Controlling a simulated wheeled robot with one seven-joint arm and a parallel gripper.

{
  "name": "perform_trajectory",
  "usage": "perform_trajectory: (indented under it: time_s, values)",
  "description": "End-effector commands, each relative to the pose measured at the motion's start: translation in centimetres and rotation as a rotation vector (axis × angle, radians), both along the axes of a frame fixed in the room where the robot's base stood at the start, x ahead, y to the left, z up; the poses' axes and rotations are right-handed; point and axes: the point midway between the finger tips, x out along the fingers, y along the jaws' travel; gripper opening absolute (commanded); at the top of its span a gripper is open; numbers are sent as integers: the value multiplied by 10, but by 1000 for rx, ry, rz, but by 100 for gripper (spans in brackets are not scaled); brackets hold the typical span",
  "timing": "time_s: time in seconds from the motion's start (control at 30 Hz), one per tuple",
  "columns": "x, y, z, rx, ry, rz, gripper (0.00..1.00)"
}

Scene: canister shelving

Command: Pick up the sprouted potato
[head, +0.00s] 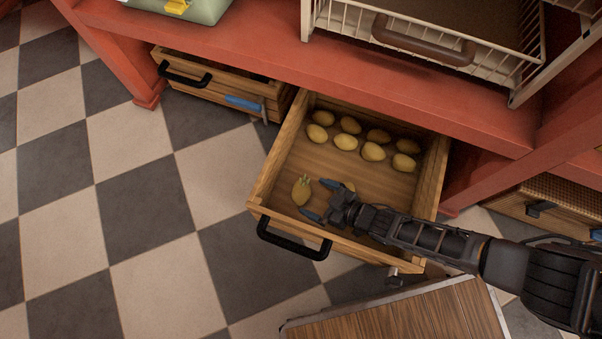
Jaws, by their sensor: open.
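The sprouted potato (301,191) lies in the front left part of an open wooden drawer (279,160). It is yellow-brown with small greenish sprouts at its upper end. My gripper (318,199) is inside the drawer's outline, just right of the sprouted potato. Its two blue-tipped fingers are spread apart and point left toward the potato. The fingers look empty. I cannot tell from this view how high they are above the drawer floor.
Several plain potatoes (345,142) lie in rows at the drawer's back. A black handle (294,239) is on the drawer front. A wooden-topped surface (400,316) stands below.

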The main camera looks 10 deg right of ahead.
Motion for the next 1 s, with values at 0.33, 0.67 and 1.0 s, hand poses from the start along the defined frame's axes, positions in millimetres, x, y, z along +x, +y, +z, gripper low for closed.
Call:
perform_trajectory:
  time_s: [0.33,0.67,1.0]
  values:
    - [22,21,-22,-1,0,3,100]
    - [31,30,-25,0,1,0,100]
    - [31,30,-25,-1,1,0,81]
